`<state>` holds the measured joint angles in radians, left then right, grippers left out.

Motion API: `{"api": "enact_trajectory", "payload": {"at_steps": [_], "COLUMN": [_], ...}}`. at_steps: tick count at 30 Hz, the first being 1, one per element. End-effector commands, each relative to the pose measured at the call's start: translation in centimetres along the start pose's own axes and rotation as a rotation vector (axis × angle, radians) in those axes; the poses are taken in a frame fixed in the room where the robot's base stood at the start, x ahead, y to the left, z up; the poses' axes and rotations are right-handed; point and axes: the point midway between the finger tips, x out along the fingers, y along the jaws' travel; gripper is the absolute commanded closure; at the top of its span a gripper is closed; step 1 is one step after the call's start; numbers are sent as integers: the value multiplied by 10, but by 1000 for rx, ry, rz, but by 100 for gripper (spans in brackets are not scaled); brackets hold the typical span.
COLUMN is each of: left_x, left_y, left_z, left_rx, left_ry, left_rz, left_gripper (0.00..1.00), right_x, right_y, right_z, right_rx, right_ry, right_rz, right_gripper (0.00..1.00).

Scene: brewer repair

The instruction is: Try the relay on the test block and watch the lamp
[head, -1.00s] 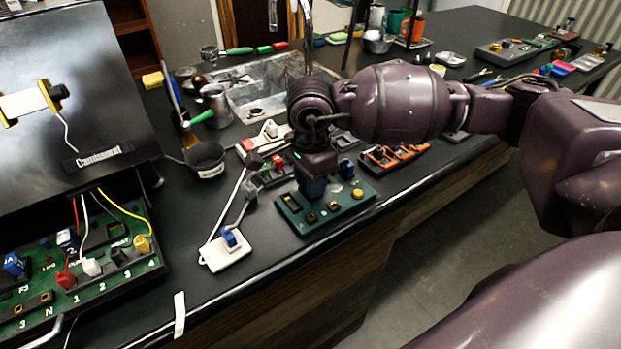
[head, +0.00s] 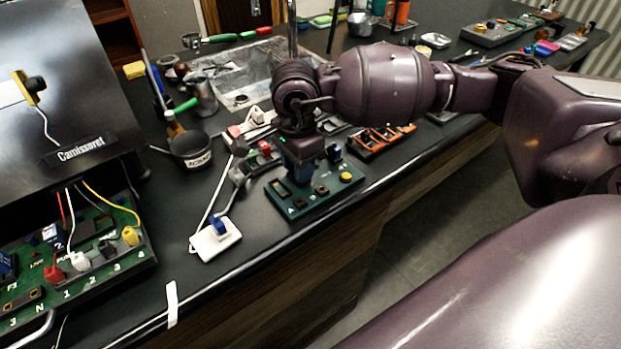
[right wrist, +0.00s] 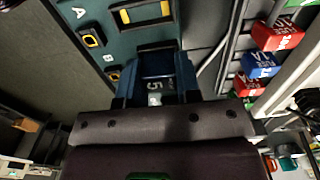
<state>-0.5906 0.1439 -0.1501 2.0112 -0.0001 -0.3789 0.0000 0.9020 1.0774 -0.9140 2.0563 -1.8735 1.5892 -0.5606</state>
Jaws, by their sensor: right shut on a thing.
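The green test block (head: 318,200) lies near the front edge of the bench. It has sockets marked A and B, a yellow-framed window and a round yellow piece (head: 346,177), possibly the lamp; I cannot tell whether it is lit. My right gripper (head: 301,176) points down over the block's back left part. My left gripper is out of view.
A green fuse board (head: 110,268) with colored plugs sits at far left. A black cup (head: 190,150) and an orange-sided rack (head: 380,140) stand near.

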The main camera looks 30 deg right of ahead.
Motion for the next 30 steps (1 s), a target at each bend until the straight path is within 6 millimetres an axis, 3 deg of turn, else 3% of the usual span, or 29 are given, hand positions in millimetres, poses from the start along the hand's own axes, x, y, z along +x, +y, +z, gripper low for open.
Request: {"api": "enact_trajectory", "payload": {"at_steps": [17, 30], "left_x": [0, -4], "left_y": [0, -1], "left_z": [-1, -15], "left_rx": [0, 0], "left_ry": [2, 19], "left_rz": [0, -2], "left_gripper": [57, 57], "right_x": [-2, -23], "right_y": [0, 0], "right_z": [0, 0], "right_rx": [0, 0], "right_ry": [0, 0], "right_rz": [-2, -4], "right_gripper": [92, 92]}}
